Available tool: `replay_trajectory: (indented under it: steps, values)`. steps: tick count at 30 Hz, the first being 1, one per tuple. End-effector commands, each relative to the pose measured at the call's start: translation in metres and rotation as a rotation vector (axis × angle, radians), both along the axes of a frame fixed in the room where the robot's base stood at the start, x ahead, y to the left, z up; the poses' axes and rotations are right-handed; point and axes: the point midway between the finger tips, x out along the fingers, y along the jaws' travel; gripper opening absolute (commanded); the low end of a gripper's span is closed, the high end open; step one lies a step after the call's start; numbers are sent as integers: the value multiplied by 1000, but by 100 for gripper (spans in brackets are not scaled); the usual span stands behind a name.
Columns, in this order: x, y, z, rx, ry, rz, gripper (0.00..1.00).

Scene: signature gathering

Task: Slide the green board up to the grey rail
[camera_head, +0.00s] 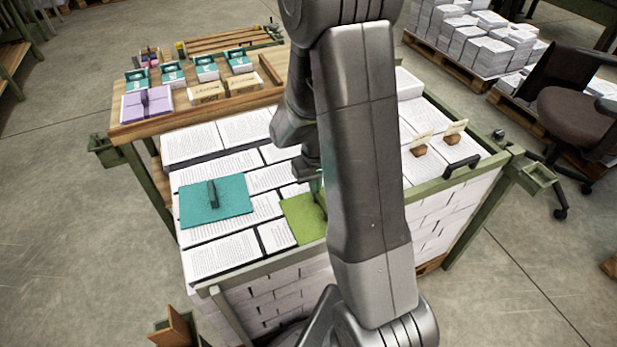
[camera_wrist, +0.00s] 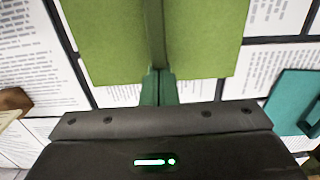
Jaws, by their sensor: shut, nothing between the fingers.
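The green board (camera_head: 304,218) lies flat on the paper stacks near the front edge, its right part hidden behind my arm. In the wrist view the green board (camera_wrist: 105,40) fills the top, with an upright green handle along its middle. My gripper (camera_wrist: 158,76) is shut and empty, its teal fingertips at the board's far edge, in line with the handle; I cannot tell if they touch it. In the head view my gripper (camera_head: 316,186) is mostly hidden by my arm. A grey-green rail (camera_head: 262,271) runs along the stack's front edge, just nearer than the board.
A teal board (camera_head: 232,203) with a dark handle lies left of the green one; it also shows in the wrist view (camera_wrist: 288,105). Wooden card holders (camera_head: 419,150) and a black handle (camera_head: 462,167) are at the right. A wooden table (camera_head: 190,118) with teal and purple items stands behind.

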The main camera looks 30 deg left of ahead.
Motion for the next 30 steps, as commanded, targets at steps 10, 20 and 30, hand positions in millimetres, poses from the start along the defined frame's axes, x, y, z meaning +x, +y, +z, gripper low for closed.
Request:
replay_trajectory:
  steps: [10,20,30]
  values:
    - [-1,-1,0,1,-1,0,0]
    - [-1,-1,30,5,-4,0,0]
    - [-1,-1,106,5,-4,0,0]
